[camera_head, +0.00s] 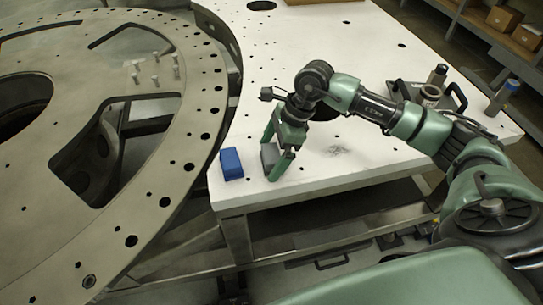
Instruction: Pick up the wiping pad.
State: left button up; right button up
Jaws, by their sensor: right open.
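A small grey block (268,154) sits on the white table top near its front left edge. A blue block (231,164) lies just left of it, at the table's edge. Either could be the wiping pad; I cannot tell which from its look. My right gripper (271,160) points down with green fingers open, one on the far side and one on the near side of the grey block. The fingers partly hide that block, and I cannot tell whether they touch it. My left gripper is out of view.
A large metal turret plate (205,60) with holes and loose bolts (155,80) fills the left. On the white table (300,60), a dark tray (410,92) holds a jar (430,95); a blue-capped bottle (502,97) stands right. A dark smudge (337,151) marks the table.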

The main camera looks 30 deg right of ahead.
aim_at(271, 153)
jog(key=c, duration=1.4)
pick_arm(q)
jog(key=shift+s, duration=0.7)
pick_arm(e)
jog(key=shift+c, duration=0.5)
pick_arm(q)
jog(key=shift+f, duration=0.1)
pick_arm(e)
jog(key=shift+r, duration=0.15)
pick_arm(q)
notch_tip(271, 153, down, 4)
jog(key=b, duration=0.3)
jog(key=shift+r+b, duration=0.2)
jog(key=shift+b, duration=0.15)
pick_arm(e)
notch_tip(271, 153, up, 20)
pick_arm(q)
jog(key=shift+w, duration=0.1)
pick_arm(e)
jog(key=o, duration=0.4)
jog(key=shift+c, duration=0.9)
jog(key=shift+f, duration=0.25)
